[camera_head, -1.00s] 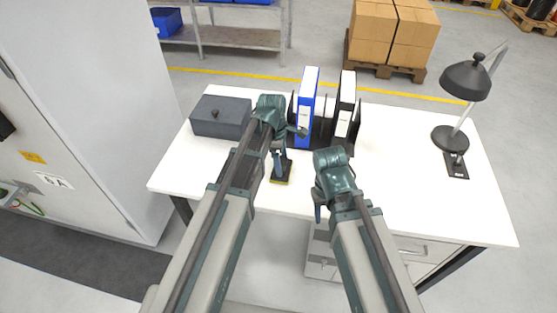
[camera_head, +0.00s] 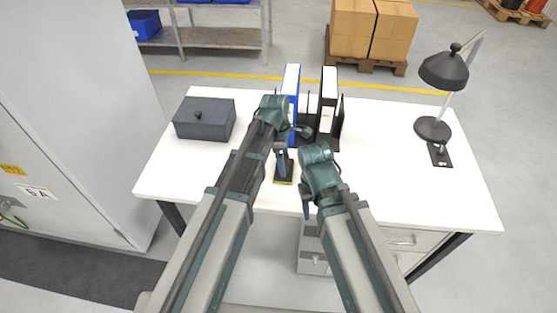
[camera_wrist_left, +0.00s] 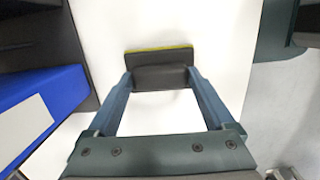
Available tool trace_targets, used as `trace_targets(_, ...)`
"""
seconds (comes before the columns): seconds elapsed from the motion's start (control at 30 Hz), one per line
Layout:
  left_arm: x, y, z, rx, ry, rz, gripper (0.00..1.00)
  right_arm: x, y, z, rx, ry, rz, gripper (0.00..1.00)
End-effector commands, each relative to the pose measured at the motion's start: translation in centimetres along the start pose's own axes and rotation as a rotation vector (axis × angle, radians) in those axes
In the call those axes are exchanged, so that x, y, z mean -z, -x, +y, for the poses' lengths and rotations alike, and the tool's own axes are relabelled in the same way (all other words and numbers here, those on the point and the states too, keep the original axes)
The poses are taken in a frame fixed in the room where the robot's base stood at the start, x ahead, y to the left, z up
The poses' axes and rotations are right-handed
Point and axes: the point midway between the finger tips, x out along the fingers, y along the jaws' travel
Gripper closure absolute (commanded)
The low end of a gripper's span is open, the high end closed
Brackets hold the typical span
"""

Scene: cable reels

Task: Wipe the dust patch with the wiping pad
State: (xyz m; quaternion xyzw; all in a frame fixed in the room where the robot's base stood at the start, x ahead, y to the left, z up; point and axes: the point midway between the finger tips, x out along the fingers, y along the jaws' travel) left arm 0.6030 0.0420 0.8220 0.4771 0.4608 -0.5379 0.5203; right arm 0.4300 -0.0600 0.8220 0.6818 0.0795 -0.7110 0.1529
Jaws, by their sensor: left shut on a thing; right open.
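The wiping pad (camera_head: 284,180) is a dark block with a yellow lower edge, at the white table's near edge in the head view. My left gripper (camera_head: 282,163) is shut on it from above. In the left wrist view the pad (camera_wrist_left: 160,76) sits between the two blue fingers, over the white top; I cannot tell whether it touches the surface. My right gripper (camera_head: 306,204) is open and empty at the table's front edge, right of and lower than the left one. I see no dust patch; my arms hide part of the tabletop.
A blue binder (camera_head: 291,95) and a white-and-black binder (camera_head: 327,105) stand close behind my left gripper. A dark grey box (camera_head: 204,120) sits left, a black desk lamp (camera_head: 444,70) right. A tall cabinet (camera_head: 70,110) stands left.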

Motion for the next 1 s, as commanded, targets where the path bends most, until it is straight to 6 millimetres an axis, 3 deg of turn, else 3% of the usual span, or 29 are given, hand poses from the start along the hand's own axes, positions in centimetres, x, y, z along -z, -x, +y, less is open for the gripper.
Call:
trace_targets(0.17,-1.3,-0.3,0.0,0.0,-0.002,-0.001,0.57,0.0,-0.2,0.0,0.0,0.0,0.0,0.5)
trace_targets(0.53,-1.4,0.0,0.0,0.0,-0.001,-0.002,0.58,0.0,0.2,0.0,0.0,0.0,0.0,0.5)
trace_targets(1.0,-1.8,4.4,0.0,0.0,0.0,-0.001,0.58,-0.3,4.5,0.4,0.0,0.0,0.0,0.5)
